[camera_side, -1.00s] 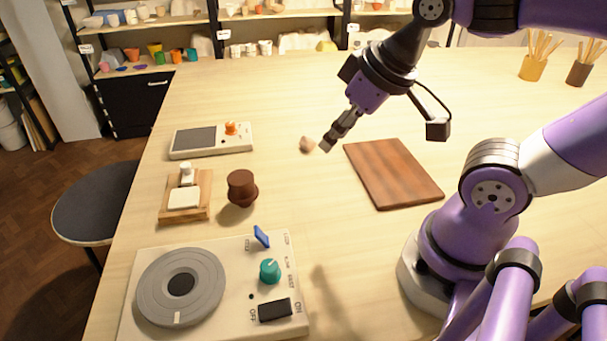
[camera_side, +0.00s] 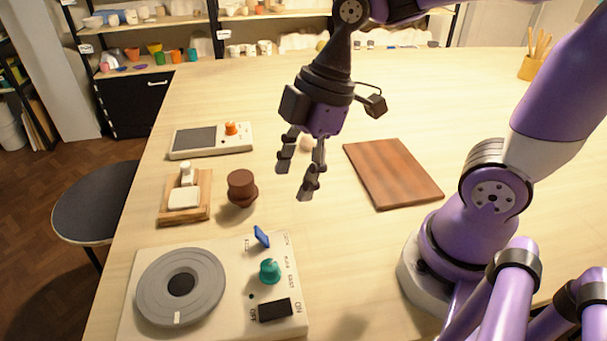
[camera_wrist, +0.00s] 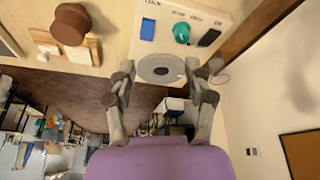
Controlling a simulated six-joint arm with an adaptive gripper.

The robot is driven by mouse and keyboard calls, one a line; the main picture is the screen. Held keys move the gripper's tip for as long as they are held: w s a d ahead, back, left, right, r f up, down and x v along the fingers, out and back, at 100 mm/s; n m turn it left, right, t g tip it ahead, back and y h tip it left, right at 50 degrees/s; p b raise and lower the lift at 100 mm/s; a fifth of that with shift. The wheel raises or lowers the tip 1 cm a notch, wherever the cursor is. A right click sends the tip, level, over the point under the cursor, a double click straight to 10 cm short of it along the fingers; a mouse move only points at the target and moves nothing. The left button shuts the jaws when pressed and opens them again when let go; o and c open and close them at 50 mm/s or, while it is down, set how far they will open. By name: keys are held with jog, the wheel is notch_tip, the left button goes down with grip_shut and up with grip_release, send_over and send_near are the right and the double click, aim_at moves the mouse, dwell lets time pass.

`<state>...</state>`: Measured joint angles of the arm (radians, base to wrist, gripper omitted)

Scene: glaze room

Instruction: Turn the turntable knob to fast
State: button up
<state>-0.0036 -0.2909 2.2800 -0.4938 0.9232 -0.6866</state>
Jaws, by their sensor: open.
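The turntable unit (camera_side: 235,325) is a pale box at the lower left of the side view, with a grey round wheel (camera_side: 205,280). Its teal knob (camera_side: 270,271) is right of the wheel, beside small printed labels; I cannot tell which one it points to. The knob (camera_wrist: 181,32) also shows at the top of the wrist view, between a blue lever (camera_wrist: 148,28) and a black switch (camera_wrist: 209,37). My gripper (camera_side: 296,178) is open and empty, fingers pointing down, in the air above the table behind the knob. It touches nothing.
A brown lidded pot-like object (camera_side: 241,188), a wooden block with a white pad (camera_side: 185,207) and a scale-like device with an orange knob (camera_side: 211,140) stand behind the unit. A brown board (camera_side: 393,174) lies to the right. Table between board and unit is clear.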

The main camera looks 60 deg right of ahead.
aim_at(270, 264)
jog(key=a+f+n, duration=0.1)
jog(key=a+f, duration=0.1)
jog(key=f, duration=0.1)
jog(key=a+f+n+g, duration=0.1)
jog(key=a+f+n, duration=0.1)
jog(key=f, duration=0.2)
jog(key=a+f+n+y, duration=0.1)
jog(key=a+f+n, duration=0.1)
jog(key=f, duration=0.1)
jog(key=shift+s+a+f+g, duration=0.1)
jog(key=shift+a+f+g, duration=0.3)
grip_shut()
